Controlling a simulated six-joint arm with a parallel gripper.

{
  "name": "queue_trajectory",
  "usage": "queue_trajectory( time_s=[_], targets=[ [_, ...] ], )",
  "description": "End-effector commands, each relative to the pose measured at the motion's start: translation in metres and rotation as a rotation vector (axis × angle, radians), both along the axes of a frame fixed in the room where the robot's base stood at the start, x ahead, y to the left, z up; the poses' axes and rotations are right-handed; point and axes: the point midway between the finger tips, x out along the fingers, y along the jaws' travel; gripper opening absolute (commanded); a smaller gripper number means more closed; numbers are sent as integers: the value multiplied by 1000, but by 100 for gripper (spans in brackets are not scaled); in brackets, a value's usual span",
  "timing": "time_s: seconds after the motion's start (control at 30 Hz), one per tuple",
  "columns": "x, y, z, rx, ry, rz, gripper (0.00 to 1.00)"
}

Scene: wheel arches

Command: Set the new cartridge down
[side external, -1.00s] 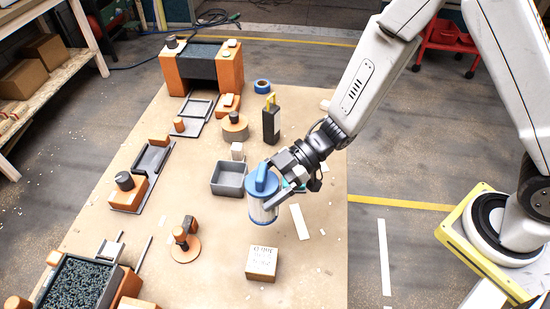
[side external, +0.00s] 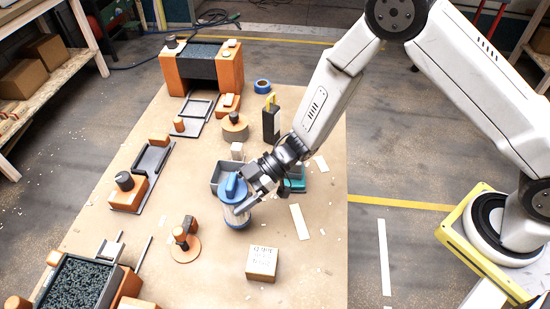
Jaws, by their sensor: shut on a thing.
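The cartridge (side external: 237,209) has a blue top with a raised handle, a pale body and a blue lower rim. It is upright near the middle of the table, in front of a grey open bin (side external: 217,172) that it partly hides. My gripper (side external: 245,196) comes in from the upper right and is shut on the cartridge at its blue top. The cartridge's base appears at or very close to the tabletop; I cannot tell whether it touches.
A small cardboard box (side external: 262,262) stands in front, to the right. An orange fixture on a round base (side external: 185,243) is close on the left. A teal item (side external: 297,181) sits behind my gripper. A white strip (side external: 300,222) lies to the right. Bare tabletop (side external: 215,280) shows in front.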

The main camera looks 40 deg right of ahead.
Motion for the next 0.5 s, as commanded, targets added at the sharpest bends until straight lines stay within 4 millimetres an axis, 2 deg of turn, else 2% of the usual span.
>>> queue_trajectory(
  time_s=[0.17,0.5],
  targets=[
    [4,2,-6,0,0,0,24],
    [5,3,-35,0,0,0,24]
  ],
)
